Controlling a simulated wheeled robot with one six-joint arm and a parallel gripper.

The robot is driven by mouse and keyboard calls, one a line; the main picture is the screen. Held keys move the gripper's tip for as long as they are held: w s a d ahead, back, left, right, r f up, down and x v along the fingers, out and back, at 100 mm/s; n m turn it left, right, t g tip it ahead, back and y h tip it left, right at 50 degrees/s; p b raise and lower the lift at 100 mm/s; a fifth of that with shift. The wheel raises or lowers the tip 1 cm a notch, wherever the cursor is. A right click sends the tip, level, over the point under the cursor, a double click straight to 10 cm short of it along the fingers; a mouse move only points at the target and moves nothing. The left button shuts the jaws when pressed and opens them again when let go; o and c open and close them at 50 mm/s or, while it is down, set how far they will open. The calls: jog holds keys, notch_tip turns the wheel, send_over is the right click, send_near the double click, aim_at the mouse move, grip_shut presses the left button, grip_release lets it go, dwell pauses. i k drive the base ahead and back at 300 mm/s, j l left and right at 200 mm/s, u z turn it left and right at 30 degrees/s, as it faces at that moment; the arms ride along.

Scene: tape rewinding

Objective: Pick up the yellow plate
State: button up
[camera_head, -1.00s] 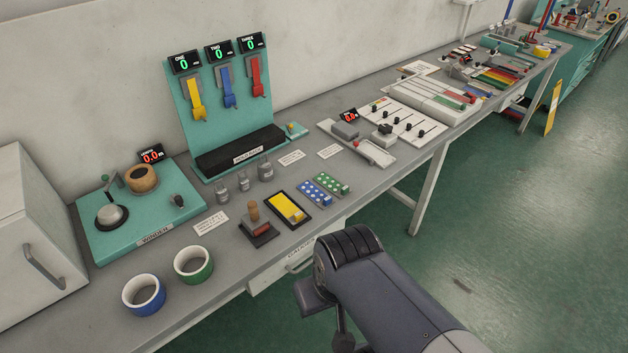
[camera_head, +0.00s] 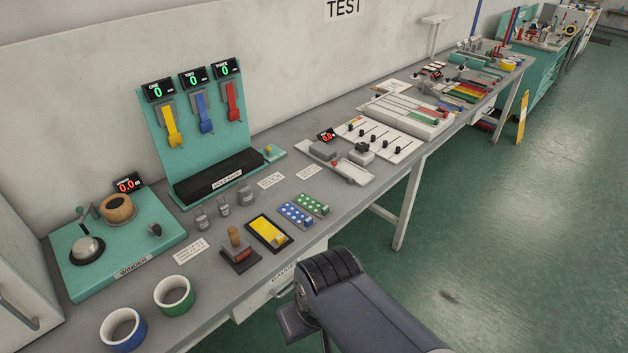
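The yellow plate (camera_head: 264,228) lies flat in a black-edged tray (camera_head: 285,247) near the front edge of the bench. A small raised yellow block sits at its right end. My arm reaches in from the bottom right, in front of the bench edge and below the plate, apart from it. My gripper's fingers do not show.
A wooden-handled stamp (camera_head: 236,240) stands just left of the plate. Blue (camera_head: 296,215) and green (camera_head: 312,204) dotted plates lie to its right. Small metal weights (camera_head: 223,205) stand behind.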

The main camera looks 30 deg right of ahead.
aim_at(268, 232)
jog(key=i+j+z, duration=0.1)
jog(key=z, duration=0.3)
jog(key=i+j+z, duration=0.2)
jog(key=z, duration=0.25)
jog(key=i+j+z, duration=0.15)
jog(key=z, duration=0.25)
